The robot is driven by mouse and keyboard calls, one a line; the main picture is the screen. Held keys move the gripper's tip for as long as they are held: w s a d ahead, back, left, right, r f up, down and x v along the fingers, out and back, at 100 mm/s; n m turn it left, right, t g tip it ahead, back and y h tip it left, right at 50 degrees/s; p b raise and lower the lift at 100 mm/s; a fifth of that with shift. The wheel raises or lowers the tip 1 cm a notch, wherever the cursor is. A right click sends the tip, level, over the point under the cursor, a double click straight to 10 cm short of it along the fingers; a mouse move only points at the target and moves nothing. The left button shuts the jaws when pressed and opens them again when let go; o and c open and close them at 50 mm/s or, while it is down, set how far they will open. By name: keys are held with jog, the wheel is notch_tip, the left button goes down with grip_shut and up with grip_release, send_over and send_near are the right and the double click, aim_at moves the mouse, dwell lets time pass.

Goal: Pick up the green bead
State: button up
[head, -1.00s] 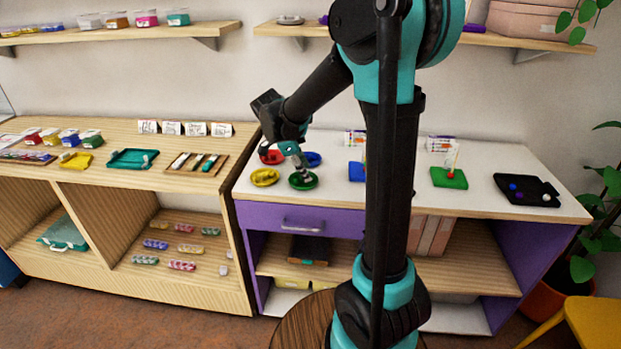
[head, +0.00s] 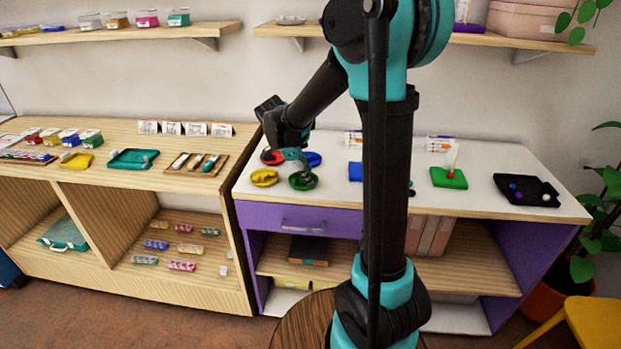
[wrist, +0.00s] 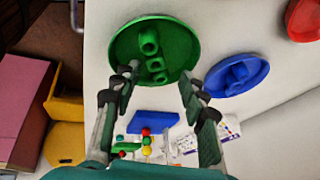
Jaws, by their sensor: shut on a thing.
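Several green beads (wrist: 149,43) lie in a round green dish (wrist: 178,27), which also shows in the head view (head: 293,186) on the white top of the purple cabinet. My gripper (wrist: 159,72) reaches down into this dish, with a finger on each side of the lower beads. It is shut on a green bead (wrist: 156,65). The contact between fingertips and bead is not clear in the wrist view. In the head view, my gripper (head: 306,172) is low over the dish and the bead between its fingers is too small to make out.
A blue dish (wrist: 236,75), a red dish (wrist: 303,19) and a yellow dish (head: 265,177) stand close around the green one. A green board with a peg (head: 449,178) and a black tray (head: 526,190) are farther right. White surface lies bare between these two.

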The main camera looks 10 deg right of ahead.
jog(key=shift+c, duration=0.5)
jog(key=shift+f, duration=0.1)
jog(key=c, duration=0.5)
